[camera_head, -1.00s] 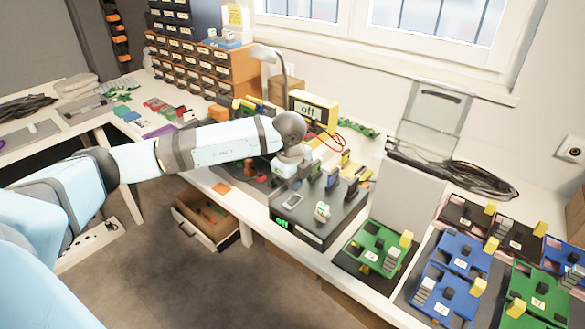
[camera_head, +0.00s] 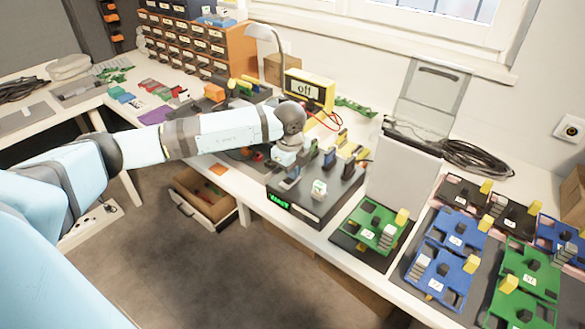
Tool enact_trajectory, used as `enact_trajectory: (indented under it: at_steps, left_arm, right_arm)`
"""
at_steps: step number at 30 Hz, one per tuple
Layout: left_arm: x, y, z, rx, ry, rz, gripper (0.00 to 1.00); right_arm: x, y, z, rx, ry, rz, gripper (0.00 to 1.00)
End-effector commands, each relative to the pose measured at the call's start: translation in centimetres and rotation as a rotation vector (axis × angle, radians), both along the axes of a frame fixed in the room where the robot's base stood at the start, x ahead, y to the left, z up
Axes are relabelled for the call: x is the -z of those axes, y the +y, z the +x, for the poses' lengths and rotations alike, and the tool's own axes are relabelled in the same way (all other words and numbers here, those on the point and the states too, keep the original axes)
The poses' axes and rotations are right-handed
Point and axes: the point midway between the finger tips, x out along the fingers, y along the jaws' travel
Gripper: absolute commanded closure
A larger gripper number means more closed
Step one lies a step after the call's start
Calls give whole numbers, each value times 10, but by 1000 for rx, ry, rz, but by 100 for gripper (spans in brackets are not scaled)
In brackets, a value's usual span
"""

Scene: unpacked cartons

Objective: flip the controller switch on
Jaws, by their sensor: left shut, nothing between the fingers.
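The controller (camera_head: 283,209) is a black box near the front edge of the workbench, with a green lit display on its front and several upright pieces on top. A flat grey piece that looks like its switch (camera_head: 289,181) lies on the top, at the left. A yellow-framed meter (camera_head: 308,91) behind reads "off". My left gripper (camera_head: 287,165) is shut and empty, pointing down just behind the grey piece. I cannot tell whether it touches it. The fingertips are small and partly hidden. My right gripper is not in view.
A lamp (camera_head: 266,32) and drawer cabinet (camera_head: 190,45) stand behind. Red and black wires run by the meter. A green circuit board (camera_head: 371,228) on a black base sits right of the controller, with several blue and green boards beyond. An open drawer (camera_head: 206,196) hangs below the bench.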

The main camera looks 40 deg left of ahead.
Motion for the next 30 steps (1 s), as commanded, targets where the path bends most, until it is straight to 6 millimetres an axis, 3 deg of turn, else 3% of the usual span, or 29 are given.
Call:
enact_trajectory:
  at_steps: [14, 30]
  left_arm:
    - [-3, 2, -16, -1, 4, 2, 100]
    - [-10, 6, -14, -2, 1, 1, 100]
  right_arm:
    - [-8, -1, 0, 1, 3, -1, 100]
    - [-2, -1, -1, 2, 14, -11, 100]
